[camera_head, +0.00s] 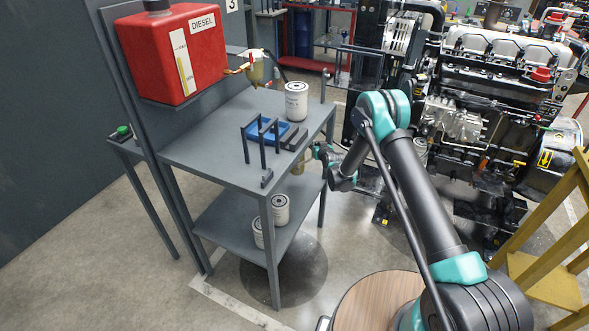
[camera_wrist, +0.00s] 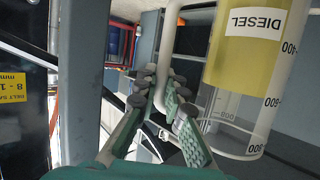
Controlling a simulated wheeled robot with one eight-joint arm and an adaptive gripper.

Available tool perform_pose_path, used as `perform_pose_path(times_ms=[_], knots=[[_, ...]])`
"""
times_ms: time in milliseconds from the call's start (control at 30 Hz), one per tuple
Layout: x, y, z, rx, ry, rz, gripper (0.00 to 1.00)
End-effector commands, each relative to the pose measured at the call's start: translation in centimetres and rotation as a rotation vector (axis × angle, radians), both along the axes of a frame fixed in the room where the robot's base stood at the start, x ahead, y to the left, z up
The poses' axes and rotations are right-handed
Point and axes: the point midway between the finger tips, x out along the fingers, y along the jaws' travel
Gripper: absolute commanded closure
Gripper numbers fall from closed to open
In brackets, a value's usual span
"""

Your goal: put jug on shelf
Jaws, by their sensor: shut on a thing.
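The jug (camera_wrist: 245,65) is clear with a white rim and handle, yellow liquid, a DIESEL label and volume marks. Its white handle (camera_wrist: 166,50) lies between the green-padded fingers of my gripper (camera_wrist: 160,105) in the wrist view. In the head view my gripper (camera_head: 318,152) is by the right end of the grey workbench, shut on the jug (camera_head: 301,163). The jug is partly hidden there, below the tabletop level. The bench's lower shelf (camera_head: 232,216) is below and to the left. I cannot tell whether the jug touches it.
White filters (camera_head: 280,209) stand on the lower shelf. A bench leg (camera_head: 270,255) is at the front corner. The tabletop (camera_head: 215,140) carries a blue tray (camera_head: 262,133), a dark rack and another filter (camera_head: 296,101). A red diesel tank (camera_head: 178,55) is above. Engines stand at the right.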

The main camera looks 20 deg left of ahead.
Motion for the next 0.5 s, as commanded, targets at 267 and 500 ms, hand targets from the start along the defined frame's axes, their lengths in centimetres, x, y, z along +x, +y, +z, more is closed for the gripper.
perform_pose_path(times_ms=[267,500], knots=[[0.0,0.0,-2.8,0.001,0.000,0.000,1.00],[0.0,0.0,-4.7,0.001,0.000,0.000,1.00]])
